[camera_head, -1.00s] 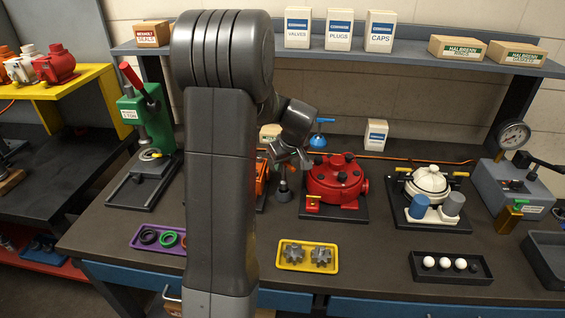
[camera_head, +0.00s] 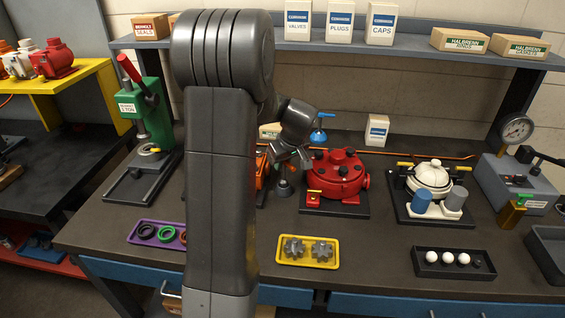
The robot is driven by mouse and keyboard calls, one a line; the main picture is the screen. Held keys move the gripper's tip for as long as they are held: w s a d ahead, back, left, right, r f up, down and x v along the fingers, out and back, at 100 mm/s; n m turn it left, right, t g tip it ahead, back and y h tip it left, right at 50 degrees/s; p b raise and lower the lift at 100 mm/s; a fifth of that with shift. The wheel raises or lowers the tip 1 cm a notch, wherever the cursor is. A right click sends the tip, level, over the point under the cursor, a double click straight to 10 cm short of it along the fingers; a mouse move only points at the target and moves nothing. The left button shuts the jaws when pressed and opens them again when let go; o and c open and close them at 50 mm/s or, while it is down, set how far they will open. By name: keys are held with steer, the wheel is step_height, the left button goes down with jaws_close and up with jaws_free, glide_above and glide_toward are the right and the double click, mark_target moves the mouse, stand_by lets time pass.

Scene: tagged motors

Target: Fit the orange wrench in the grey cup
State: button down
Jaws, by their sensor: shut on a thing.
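My gripper (camera_head: 289,160) hangs behind and right of my large grey arm, pointing down just left of the red motor. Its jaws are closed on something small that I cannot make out. I cannot pick out the orange wrench; my arm covers part of this area. A small dark grey base (camera_head: 284,188) stands on the bench below the gripper. A grey cup (camera_head: 454,199) stands beside a blue cup (camera_head: 422,201) in front of the white motor (camera_head: 430,178); I cannot tell whether it is the task's cup.
The red motor (camera_head: 338,175) is close right of the gripper, with a blue-handled tool (camera_head: 318,134) behind it. An orange motor (camera_head: 261,163) is partly hidden by my arm. A yellow gear tray (camera_head: 308,262) and a black ball tray (camera_head: 452,274) lie in front. The shelf (camera_head: 410,50) spans the back.

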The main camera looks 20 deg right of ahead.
steer(key=shift+f+b, duration=0.8)
steer(key=shift+f, duration=0.1)
steer(key=c, duration=1.3)
jaws_free()
steer(key=shift+r, duration=0.1)
steer(key=shift+r+p, duration=1.55)
steer(key=shift+r, duration=1.45)
steer(key=b+v, duration=0.2)
steer(key=v, duration=1.1)
steer(key=shift+s+r, duration=0.15)
steer(key=shift+r, duration=0.15)
